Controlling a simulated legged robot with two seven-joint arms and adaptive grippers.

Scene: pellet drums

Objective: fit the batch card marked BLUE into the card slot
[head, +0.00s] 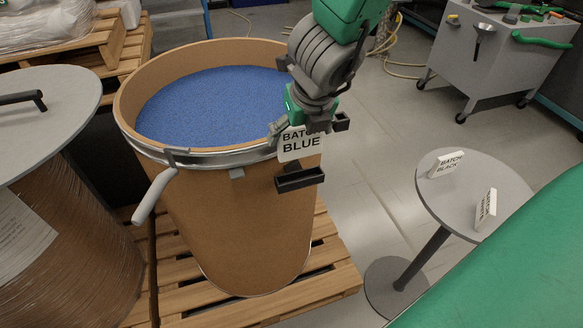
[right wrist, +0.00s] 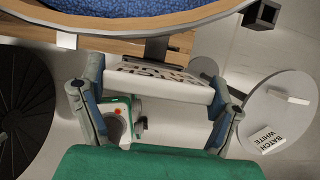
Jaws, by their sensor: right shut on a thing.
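The white card marked BATCH BLUE (head: 301,145) is upright in my right gripper (head: 300,125), in front of the drum's wall near the rim. In the right wrist view the card (right wrist: 160,80) spans between the two fingers of the gripper (right wrist: 158,84), its lettering upside down. The dark card slot (head: 300,181) juts from the drum's side just below the card in the head view. A gap shows between the card's lower edge and the slot. My left gripper is in neither view.
The open drum (head: 225,220) of blue pellets stands on a wooden pallet (head: 335,275). A round table (head: 470,170) at right bears cards marked BLACK (head: 446,164) and WHITE (head: 486,209). A lidded drum (head: 60,240) stands left. A grey tool cart (head: 500,55) is behind.

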